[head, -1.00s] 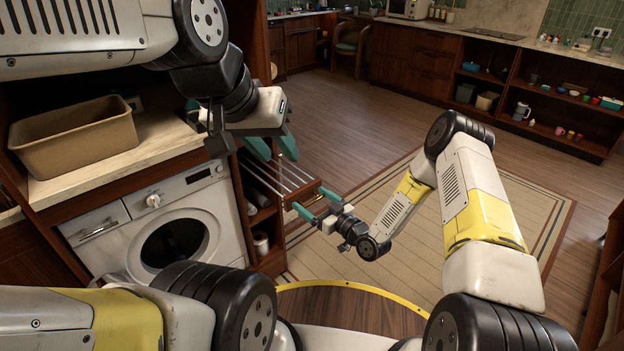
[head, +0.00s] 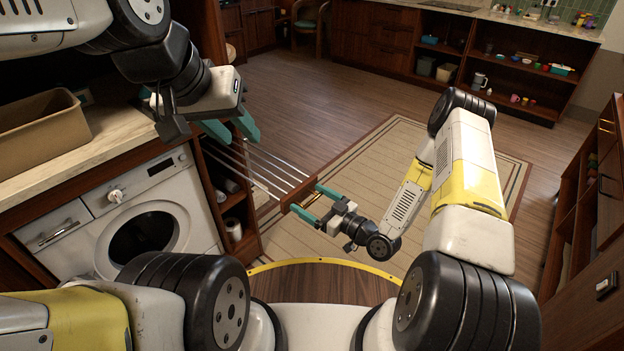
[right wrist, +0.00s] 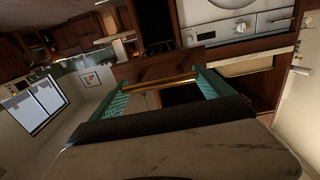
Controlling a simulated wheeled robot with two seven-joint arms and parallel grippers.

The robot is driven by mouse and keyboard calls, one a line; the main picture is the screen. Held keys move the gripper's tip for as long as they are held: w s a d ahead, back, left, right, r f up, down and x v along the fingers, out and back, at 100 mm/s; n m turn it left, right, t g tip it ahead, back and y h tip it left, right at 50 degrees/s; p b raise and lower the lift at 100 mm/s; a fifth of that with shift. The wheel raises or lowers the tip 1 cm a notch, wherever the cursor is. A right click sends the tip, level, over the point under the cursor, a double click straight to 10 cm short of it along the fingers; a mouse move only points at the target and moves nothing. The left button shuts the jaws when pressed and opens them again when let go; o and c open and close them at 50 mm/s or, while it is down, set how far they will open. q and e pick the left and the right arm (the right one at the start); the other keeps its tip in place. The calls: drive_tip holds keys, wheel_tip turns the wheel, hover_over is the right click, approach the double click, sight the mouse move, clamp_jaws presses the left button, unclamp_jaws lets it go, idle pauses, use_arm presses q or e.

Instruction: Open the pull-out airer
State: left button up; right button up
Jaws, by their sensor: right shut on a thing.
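The pull-out airer shows in the head view as several thin metal rails (head: 262,170) reaching out of the cabinet beside the washing machine. They end in a narrow wooden front panel (head: 291,196), which stands well clear of the cabinet. My right gripper (head: 314,204) is shut on the airer's brass handle. In the right wrist view the brass bar (right wrist: 160,82) lies between my teal fingers, with the wooden front (right wrist: 165,65) behind it. My left gripper (head: 231,129) hangs above the inner end of the rails, its teal fingers apart and empty.
The washing machine (head: 145,235) and a counter with a tan bin (head: 40,138) are at the left. Shelves (head: 238,205) sit beside the washer. A beige rug (head: 385,150) and open floor lie beyond the airer. A wooden cabinet (head: 590,230) stands at the right.

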drive_tip(key=o, duration=1.8)
drive_tip(key=shift+f, duration=0.1)
drive_tip(key=v, duration=0.7)
drive_tip(key=shift+s+d, duration=0.25)
drive_tip(key=shift+d, duration=0.1)
drive_tip(key=shift+w, duration=0.1)
drive_tip(key=w+d+r+g+h, duration=0.2)
drive_tip(key=w+d+r+h, duration=0.7)
drive_tip(key=w+d+r, duration=0.3)
drive_tip(key=s+d+r+m+h, duration=0.2)
drive_tip(key=s+r, duration=0.1)
drive_tip(key=r, duration=0.4)
drive_tip(key=s+d+r+m+h, duration=0.1)
drive_tip(key=s+r+m+h, duration=0.15)
drive_tip(key=r, duration=0.35)
drive_tip(key=s+a+r+m+g, duration=0.1)
drive_tip(key=s+r, duration=0.4)
drive_tip(key=s, duration=0.6)
drive_tip(key=s+a+r+m+g+y, duration=0.1)
drive_tip(key=s+a+r+m, duration=0.2)
drive_tip(key=s, duration=0.9)
wheel_tip(320, 180, up, 3)
drive_tip(key=shift+r+m+g, duration=0.1)
drive_tip(key=shift+m+g, duration=0.3)
drive_tip(key=shift+m, duration=0.25)
